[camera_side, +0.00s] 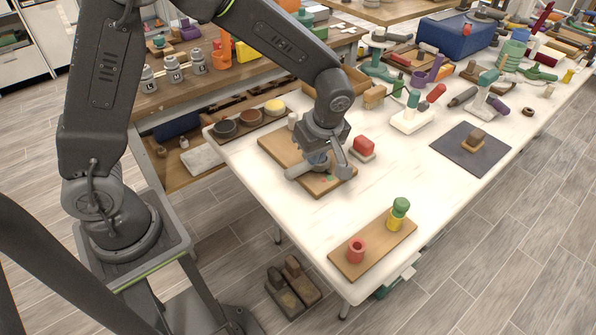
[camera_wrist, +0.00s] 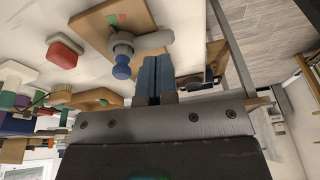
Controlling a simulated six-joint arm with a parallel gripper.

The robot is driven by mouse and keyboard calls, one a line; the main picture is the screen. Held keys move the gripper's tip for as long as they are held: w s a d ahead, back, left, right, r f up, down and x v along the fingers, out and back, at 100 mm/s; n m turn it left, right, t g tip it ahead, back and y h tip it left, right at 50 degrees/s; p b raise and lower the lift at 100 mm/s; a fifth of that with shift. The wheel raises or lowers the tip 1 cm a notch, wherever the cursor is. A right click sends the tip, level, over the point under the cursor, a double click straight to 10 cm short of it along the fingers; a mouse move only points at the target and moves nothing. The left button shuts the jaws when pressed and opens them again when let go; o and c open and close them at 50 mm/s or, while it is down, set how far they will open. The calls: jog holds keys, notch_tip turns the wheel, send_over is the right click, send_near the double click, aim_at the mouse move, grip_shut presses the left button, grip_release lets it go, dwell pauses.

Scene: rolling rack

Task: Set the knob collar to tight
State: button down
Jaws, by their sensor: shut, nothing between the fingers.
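The wooden board (camera_side: 279,147) lies on the white table in the side view, partly hidden by my gripper. In the wrist view, a pale grey collar (camera_wrist: 123,48) with a bar to one side and a blue knob (camera_wrist: 121,72) stands on this board (camera_wrist: 95,28). A red and green mark (camera_wrist: 117,18) shows beside the collar. My gripper's blue-grey fingers (camera_wrist: 155,75) are together, empty, and beside the knob in this view. Whether they touch it I cannot tell. In the side view, my wrist covers most of the collar, and the fingertips are hard to make out.
A red block on a grey base (camera_side: 362,147) stands just right of the board. A board with a red ring and a green-yellow peg (camera_side: 374,243) lies at the table's front. A dark mat (camera_side: 470,150) lies at right. The table between is clear.

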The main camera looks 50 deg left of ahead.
aim_at(292, 173)
jog(key=shift+n, duration=0.5)
jog(key=x, duration=1)
jog(key=shift+d, duration=0.1)
jog(key=shift+w+a+f, duration=0.1)
jog(key=shift+a+f, duration=0.05)
jog(key=shift+a, duration=0.45)
jog(key=shift+w+a+f, duration=0.1)
jog(key=shift+a+f, duration=0.05)
jog(key=shift+a, duration=0.45)
jog(key=shift+a+f, duration=0.2)
jog(key=shift+a, duration=0.5)
jog(key=shift+a, duration=0.1)
jog(key=shift+s+a+f, duration=0.1)
jog(key=shift+a, duration=0.75)
